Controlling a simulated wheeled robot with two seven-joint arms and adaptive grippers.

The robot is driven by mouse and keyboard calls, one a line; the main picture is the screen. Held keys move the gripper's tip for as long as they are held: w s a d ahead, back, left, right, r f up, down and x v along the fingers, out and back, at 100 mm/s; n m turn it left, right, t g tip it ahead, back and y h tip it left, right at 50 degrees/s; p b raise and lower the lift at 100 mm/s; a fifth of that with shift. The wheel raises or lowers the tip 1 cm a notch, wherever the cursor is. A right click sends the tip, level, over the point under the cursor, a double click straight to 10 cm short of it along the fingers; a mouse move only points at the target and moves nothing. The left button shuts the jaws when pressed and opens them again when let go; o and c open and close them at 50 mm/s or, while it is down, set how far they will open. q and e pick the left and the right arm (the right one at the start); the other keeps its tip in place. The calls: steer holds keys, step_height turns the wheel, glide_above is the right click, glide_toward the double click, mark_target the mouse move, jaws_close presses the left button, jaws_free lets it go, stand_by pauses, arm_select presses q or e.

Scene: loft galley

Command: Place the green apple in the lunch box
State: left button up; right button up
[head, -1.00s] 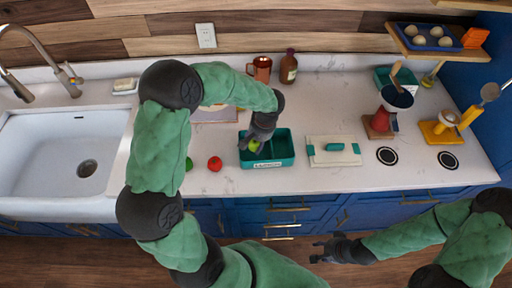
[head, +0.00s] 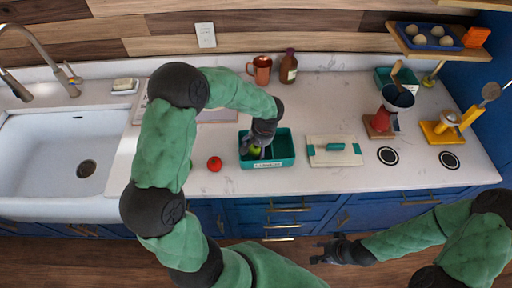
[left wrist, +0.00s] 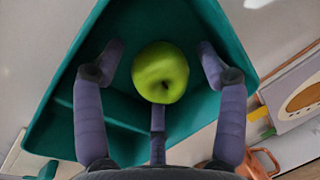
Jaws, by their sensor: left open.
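The teal lunch box (head: 286,160) stands on the counter, with a divider inside and a label on its front. The green apple (left wrist: 160,72) is inside the box, in its left compartment in the head view (head: 254,149). My left gripper (head: 254,141) reaches down into the box from above. In the left wrist view its fingers (left wrist: 160,55) are spread on both sides of the apple, with gaps showing. My right gripper (head: 317,252) hangs in front of the counter, away from the box. Its fingers look apart and empty.
A white lid with a teal handle (head: 335,149) lies right of the box. A red apple (head: 214,163) is to the left. A copper mug (head: 261,70) and brown bottle (head: 288,67) stand behind.

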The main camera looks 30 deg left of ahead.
arm_select(q)
steer(key=shift+r, duration=0.15)
steer(key=p+v, duration=0.1)
steer(key=v, duration=1.1)
steer(key=shift+p, duration=0.4)
steer(key=shift+a, duration=0.1)
